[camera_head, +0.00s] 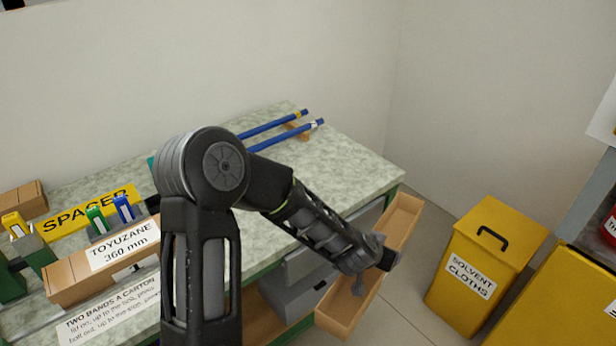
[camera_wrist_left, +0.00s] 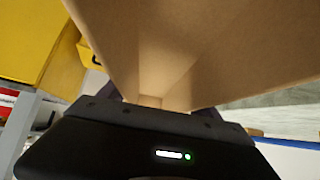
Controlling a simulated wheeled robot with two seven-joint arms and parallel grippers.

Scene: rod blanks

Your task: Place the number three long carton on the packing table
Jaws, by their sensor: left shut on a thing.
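A long, narrow, open-topped brown carton (camera_head: 340,308) is held off the front right edge of the packing table (camera_head: 345,172), tilted in the head view. My left gripper (camera_head: 372,264) is shut on it near its middle. The carton (camera_wrist_left: 215,45) fills the upper middle of the left wrist view, with its inside faces showing. No number can be read on it. The gripper's fingertips are partly hidden by the wrist and the carton. My right gripper is not in view.
Two blue rods (camera_head: 285,135) lie on a wooden rest at the table's back. A carton labelled TOYUZANE 360 mm (camera_head: 105,262) and a yellow SPACER sign (camera_head: 90,212) are at the left. A yellow solvent cloths bin (camera_head: 485,262) stands at the right. The table's right part is bare.

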